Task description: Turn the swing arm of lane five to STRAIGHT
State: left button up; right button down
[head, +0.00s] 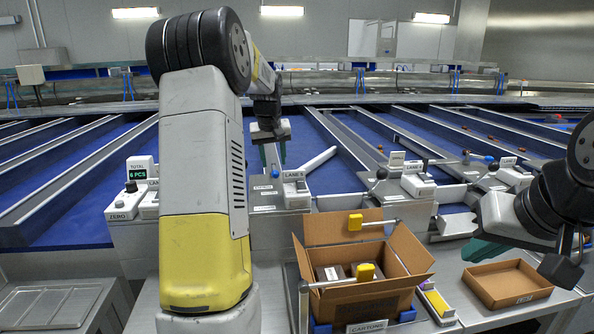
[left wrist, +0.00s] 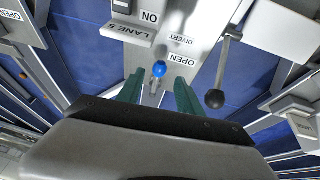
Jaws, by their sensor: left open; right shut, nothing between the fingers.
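A pale bar (head: 318,160), apparently the swing arm, slants up and right from the station over the blue lane. In the left wrist view a blue knob (left wrist: 159,68) stands near the OPEN and DIVERT labels. My left gripper (head: 275,158) is open above the station, its green fingers (left wrist: 160,77) either side of the blue knob with gaps visible. My right gripper (head: 480,250) is shut and empty at the right.
A black ball knob (left wrist: 214,100) on a grey lever is close right of the left fingers. An open carton (head: 385,262) stands in front of the station, with a shallow empty cardboard tray (head: 505,284) to its right. Another lane station (head: 418,186) is further right.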

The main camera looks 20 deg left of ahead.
aim_at(275, 172)
pick_arm(q)
jog(key=x, duration=0.5)
jog(key=shift+f, duration=0.15)
grip_shut()
dwell(1.3)
